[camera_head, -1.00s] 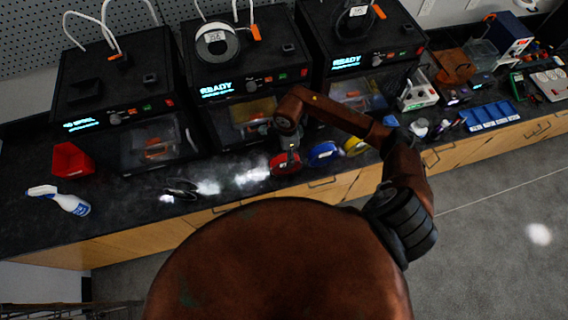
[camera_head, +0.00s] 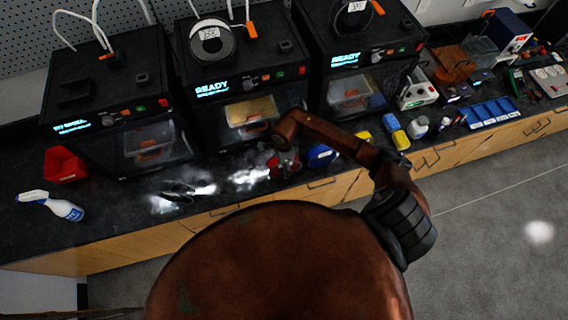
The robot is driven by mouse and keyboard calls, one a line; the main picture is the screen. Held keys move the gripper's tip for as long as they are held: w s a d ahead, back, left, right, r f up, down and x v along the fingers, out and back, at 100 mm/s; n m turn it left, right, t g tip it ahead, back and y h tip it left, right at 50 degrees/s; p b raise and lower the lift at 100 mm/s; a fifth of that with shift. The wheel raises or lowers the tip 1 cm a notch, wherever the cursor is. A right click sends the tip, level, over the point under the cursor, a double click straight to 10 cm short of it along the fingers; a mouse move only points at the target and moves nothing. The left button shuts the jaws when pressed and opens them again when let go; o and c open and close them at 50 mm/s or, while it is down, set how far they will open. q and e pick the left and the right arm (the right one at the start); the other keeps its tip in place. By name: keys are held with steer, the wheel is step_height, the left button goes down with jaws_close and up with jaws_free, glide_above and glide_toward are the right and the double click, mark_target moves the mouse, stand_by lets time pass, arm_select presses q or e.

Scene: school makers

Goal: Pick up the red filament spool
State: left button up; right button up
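The red filament spool (camera_head: 288,167) is on the dark counter in front of the middle 3D printer. My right arm comes in from the right, and its gripper (camera_head: 278,161) is down at the spool, overlapping its upper left part in this view. The fingers are small and dark here, so I cannot tell whether they are open or shut on the spool. The spool looks to be at counter level. My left gripper is not in view.
A blue spool (camera_head: 321,155) lies just right of the red one, close to my forearm. A yellow object (camera_head: 364,136) is partly behind the arm. Black printers (camera_head: 240,75) stand behind. A dark spool (camera_head: 178,190) and a spray bottle (camera_head: 52,205) are to the left.

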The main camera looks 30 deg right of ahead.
steer(key=shift+f, duration=0.5)
jaws_close()
stand_by(0.3)
